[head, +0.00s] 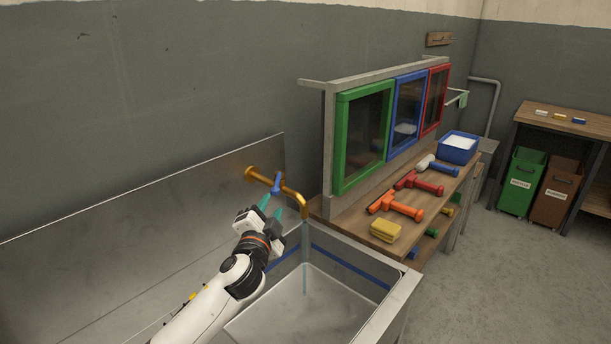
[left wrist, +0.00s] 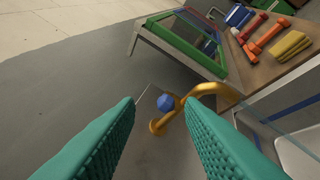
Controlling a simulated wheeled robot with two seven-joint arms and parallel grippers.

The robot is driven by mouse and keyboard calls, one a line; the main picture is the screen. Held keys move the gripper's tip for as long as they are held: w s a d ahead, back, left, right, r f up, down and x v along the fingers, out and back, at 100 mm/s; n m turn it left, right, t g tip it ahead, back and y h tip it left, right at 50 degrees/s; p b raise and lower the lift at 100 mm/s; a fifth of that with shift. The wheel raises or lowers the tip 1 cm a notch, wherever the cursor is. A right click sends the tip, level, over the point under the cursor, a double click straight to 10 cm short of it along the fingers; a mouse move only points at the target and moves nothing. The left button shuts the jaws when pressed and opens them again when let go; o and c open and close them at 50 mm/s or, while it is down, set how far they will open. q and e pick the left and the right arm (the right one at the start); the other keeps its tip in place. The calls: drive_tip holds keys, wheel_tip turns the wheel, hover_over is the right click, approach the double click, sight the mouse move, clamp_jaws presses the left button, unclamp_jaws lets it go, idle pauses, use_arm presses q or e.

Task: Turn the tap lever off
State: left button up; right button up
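The brass tap (head: 293,195) comes out of the steel backsplash, and its spout bends down over the sink. Its blue lever (head: 277,183) sticks up from the tap body; in the left wrist view the lever's round blue end (left wrist: 165,102) shows between my fingers. A thin pale-blue stream of water (head: 305,265) falls from the spout into the sink. My left gripper (head: 272,205) is open, its teal fingers pointing at the lever from just in front. Whether either finger touches the lever I cannot tell. My right gripper is not in view.
The steel sink (head: 395,300) lies below the tap. A framed rack with green, blue and red doors (head: 340,150) stands behind.

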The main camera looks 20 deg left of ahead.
sight(274, 194)
use_arm(q)
drive_tip(key=shift+n+g+y, duration=0.3)
drive_tip(key=shift+n+g, duration=0.2)
drive_tip(key=x, duration=0.3)
drive_tip(key=f+p+x, duration=0.1)
drive_tip(key=x, duration=0.3)
drive_tip(key=a+x, duration=0.1)
drive_tip(key=x, duration=0.2)
drive_tip(key=shift+w+a+f+p, duration=0.1)
drive_tip(key=shift+w+f+p, duration=0.1)
drive_tip(key=shift+p, duration=0.1)
drive_tip(key=shift+x, duration=0.8)
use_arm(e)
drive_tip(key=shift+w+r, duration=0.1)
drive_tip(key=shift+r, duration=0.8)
use_arm(q)
clamp_jaws()
